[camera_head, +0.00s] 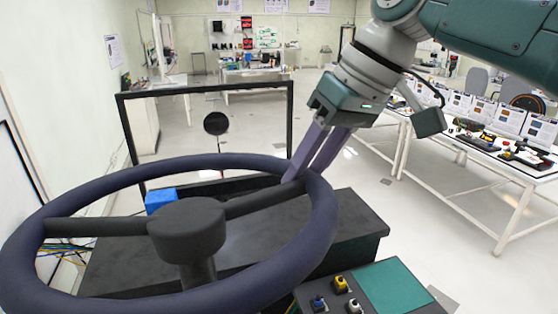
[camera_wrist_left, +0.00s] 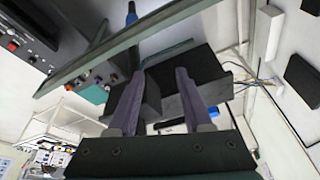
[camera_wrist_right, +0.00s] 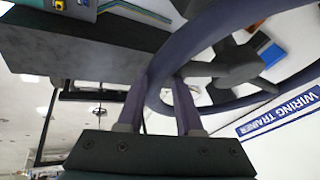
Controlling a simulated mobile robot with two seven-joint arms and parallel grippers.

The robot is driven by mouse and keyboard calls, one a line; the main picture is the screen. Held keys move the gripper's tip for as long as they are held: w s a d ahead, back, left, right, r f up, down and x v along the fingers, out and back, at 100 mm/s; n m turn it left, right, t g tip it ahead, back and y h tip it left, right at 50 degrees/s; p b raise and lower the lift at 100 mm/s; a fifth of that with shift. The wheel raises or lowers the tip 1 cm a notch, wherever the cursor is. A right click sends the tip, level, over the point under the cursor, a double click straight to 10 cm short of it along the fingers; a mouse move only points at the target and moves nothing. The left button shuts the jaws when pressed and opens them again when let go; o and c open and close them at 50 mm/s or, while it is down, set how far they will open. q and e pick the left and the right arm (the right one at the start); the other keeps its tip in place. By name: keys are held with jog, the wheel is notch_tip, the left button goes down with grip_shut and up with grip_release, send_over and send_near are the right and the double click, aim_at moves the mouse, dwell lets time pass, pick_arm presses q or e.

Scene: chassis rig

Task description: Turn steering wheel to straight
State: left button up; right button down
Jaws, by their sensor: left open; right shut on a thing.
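The steering wheel (camera_head: 327,225) fills the lower left of the head view, with a dark purple rim and a dark hub (camera_head: 187,228). One spoke runs left from the hub; another runs up and right. My right gripper (camera_head: 303,170) reaches down to the far right part of the rim, near the end of the right spoke. In the right wrist view the rim (camera_wrist_right: 180,60) passes between the fingers of my right gripper (camera_wrist_right: 163,82), which is shut on it. My left gripper (camera_wrist_left: 160,75) shows only in the left wrist view, open, with nothing visibly held between its fingers.
A dark console (camera_head: 350,235) lies beneath the wheel, with a blue block (camera_head: 160,199) and a button panel (camera_head: 390,286). A black frame (camera_head: 205,90) stands behind it. A long white table (camera_head: 480,160) stands at right; open floor (camera_head: 420,210) lies between.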

jog(key=c, duration=0.6)
grip_release()
jog(key=shift+b+v, duration=2.25)
jog(key=shift+v, duration=2.75)
jog(key=shift+f, duration=0.1)
